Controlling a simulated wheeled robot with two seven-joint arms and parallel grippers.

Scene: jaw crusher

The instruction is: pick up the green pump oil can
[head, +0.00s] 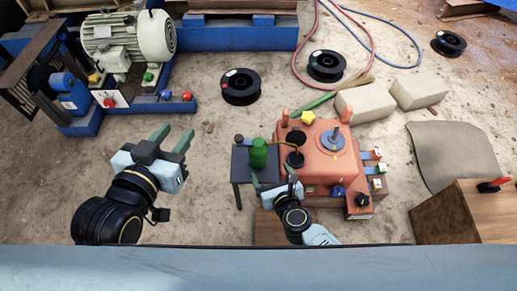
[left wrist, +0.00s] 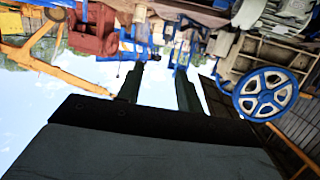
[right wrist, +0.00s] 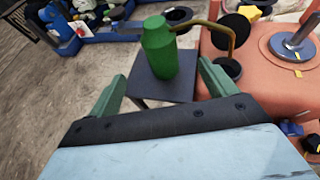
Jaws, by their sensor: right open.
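The green pump oil can (head: 258,154) stands upright on a small dark table (head: 240,166), left of the orange machine. It also shows in the right wrist view (right wrist: 158,50), with a brassy bent spout reaching right toward the machine. My right gripper (head: 273,182) is open and empty, just in front of the can. In the right wrist view the can stands beyond and between the two green fingers, apart from them. My left gripper (head: 171,138) is open and empty above the ground, well left of the table. Its fingers (left wrist: 158,85) are spread against sky in the left wrist view.
The orange machine (head: 330,168) with knobs and a yellow star-shaped part (head: 308,117) stands right beside the small table. A motor on a blue base (head: 130,108) is at upper left. Black spools (head: 240,87) and pale blocks (head: 366,101) lie behind. A wooden box (head: 465,212) is at right.

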